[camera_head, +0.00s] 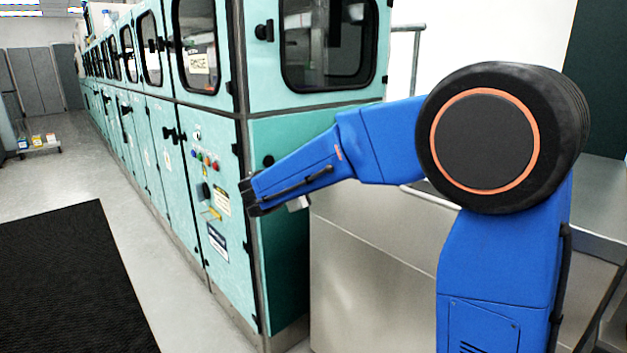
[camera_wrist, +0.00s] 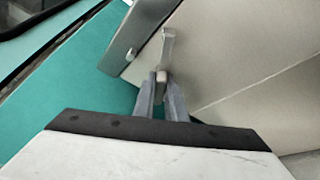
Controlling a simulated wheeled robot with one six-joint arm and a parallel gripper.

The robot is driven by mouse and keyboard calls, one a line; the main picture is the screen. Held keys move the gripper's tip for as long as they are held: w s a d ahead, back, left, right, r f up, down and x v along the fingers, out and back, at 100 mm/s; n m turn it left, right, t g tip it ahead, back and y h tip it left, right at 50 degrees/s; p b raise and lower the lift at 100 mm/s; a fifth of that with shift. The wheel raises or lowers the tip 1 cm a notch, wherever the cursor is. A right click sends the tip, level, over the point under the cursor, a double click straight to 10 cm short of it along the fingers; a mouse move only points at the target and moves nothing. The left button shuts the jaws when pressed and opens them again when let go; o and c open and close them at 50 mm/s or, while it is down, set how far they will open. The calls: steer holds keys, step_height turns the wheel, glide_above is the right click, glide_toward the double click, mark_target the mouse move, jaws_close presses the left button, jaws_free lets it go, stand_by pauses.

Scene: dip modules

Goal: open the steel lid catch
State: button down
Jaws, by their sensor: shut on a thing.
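The steel lid catch (camera_wrist: 168,48) shows in the wrist view as a small light-grey upright lever with a short knob at its lower end. It stands near the edge of the steel box, by the dark lid edge. My gripper (camera_wrist: 161,88) has its two grey fingers shut on the catch's lower end.
The steel box (camera_head: 375,265) stands against the teal machine (camera_head: 280,140), which has windows, black handles and coloured buttons. In the wrist view, the teal panel (camera_wrist: 75,95) lies close on the left. A black mat (camera_head: 70,285) lies on the open floor.

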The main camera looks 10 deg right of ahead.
steer(key=shift+f+m+t, duration=0.15)
steer(key=shift+m+t, duration=0.75)
steer(key=shift+m, duration=0.8)
steer(key=c, duration=1.8)
jaws_free()
steer(key=shift+s, duration=0.1)
steer(key=v, duration=1.7)
steer(key=shift+a+f, duration=0.2)
steer(key=shift+a, duration=0.05)
